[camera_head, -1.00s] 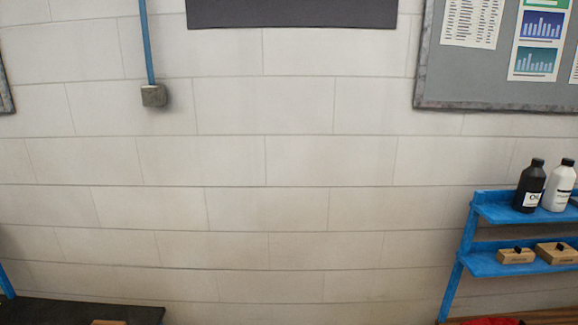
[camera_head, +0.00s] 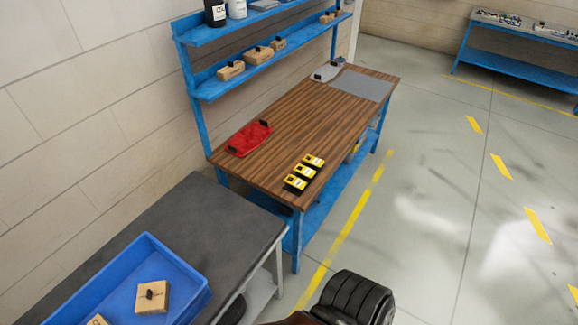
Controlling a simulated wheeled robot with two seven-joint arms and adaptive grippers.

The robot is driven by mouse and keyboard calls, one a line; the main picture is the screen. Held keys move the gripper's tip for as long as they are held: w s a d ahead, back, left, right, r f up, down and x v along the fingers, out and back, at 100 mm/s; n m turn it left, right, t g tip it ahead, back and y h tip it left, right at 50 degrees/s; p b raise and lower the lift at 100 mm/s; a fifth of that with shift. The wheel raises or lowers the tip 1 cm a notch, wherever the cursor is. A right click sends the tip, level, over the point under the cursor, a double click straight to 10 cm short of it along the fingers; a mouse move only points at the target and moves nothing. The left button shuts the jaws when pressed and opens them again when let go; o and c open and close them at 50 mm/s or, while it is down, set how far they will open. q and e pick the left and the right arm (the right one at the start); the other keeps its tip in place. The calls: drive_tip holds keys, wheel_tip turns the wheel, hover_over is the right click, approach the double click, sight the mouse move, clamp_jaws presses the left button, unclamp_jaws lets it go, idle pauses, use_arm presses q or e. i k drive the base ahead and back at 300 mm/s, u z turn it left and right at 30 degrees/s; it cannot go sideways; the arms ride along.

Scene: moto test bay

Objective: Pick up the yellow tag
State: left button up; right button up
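Three small yellow-and-black items stand in a row near the front edge of the wooden workbench: a near one (camera_head: 295,184), a middle one (camera_head: 304,172) and a far one (camera_head: 314,161). They are too small to tell whether one of them is the yellow tag or bears it. No separate yellow tag can be made out. Neither of my grippers is in view.
The wooden workbench (camera_head: 290,128) also holds a red tray (camera_head: 249,139) and a grey mat (camera_head: 361,86). Blue shelves (camera_head: 215,88) rise behind it. A dark table (camera_head: 215,215) with a blue bin (camera_head: 75,281) is nearer. A black padded seat (camera_head: 355,297) stands below. Open floor lies right.

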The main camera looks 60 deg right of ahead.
sight(307, 172)
drive_tip(key=u, duration=0.15)
drive_tip(key=k, duration=0.3)
drive_tip(key=z, duration=0.4)
drive_tip(key=i, duration=0.25)
drive_tip(key=z, duration=1.8)
